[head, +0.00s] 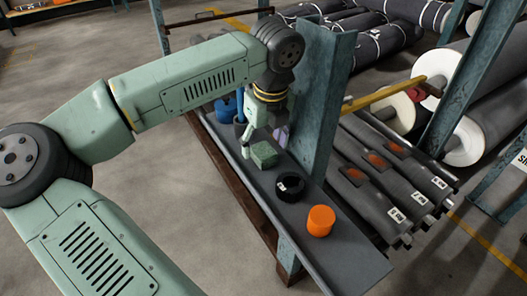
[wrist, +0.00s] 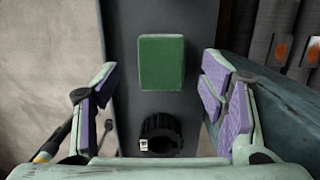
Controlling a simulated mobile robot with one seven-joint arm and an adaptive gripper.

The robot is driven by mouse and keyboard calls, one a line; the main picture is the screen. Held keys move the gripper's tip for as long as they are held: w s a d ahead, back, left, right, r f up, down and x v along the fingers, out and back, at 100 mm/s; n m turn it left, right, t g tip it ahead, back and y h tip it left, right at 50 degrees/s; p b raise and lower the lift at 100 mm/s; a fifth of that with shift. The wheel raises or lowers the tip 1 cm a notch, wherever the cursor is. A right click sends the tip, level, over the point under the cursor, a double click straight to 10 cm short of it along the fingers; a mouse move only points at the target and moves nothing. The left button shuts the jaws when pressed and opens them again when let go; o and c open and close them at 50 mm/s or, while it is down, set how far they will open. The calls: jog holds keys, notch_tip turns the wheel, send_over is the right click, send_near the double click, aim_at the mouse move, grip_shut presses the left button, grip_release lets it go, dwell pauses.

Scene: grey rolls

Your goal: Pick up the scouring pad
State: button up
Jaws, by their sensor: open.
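The scouring pad (head: 264,154) is a green block lying on a narrow dark grey shelf (head: 345,262). In the wrist view the pad (wrist: 161,62) is a green rectangle ahead of my gripper, centred between the fingers. My gripper (wrist: 162,100) is open and empty, with purple pads on its fingers. In the head view my gripper (head: 262,140) is down close to the pad and partly hides it. I cannot tell whether it touches the pad.
A black ring-shaped thing (head: 290,186) lies beside the pad, and an orange cylinder (head: 320,220) stands nearer the shelf's end. A blue object (head: 226,108) is behind my gripper. A teal steel post (head: 322,100) rises right beside the shelf. Grey rolls (head: 385,170) lie beyond.

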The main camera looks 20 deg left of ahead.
aim_at(263, 150)
jog(key=shift+w+a+f, duration=0.1)
jog(key=shift+w+f, duration=0.05)
jog(key=shift+f, duration=0.7)
jog(key=shift+w+a+f, duration=0.1)
jog(key=shift+f, duration=0.7)
jog(key=c, duration=1.2)
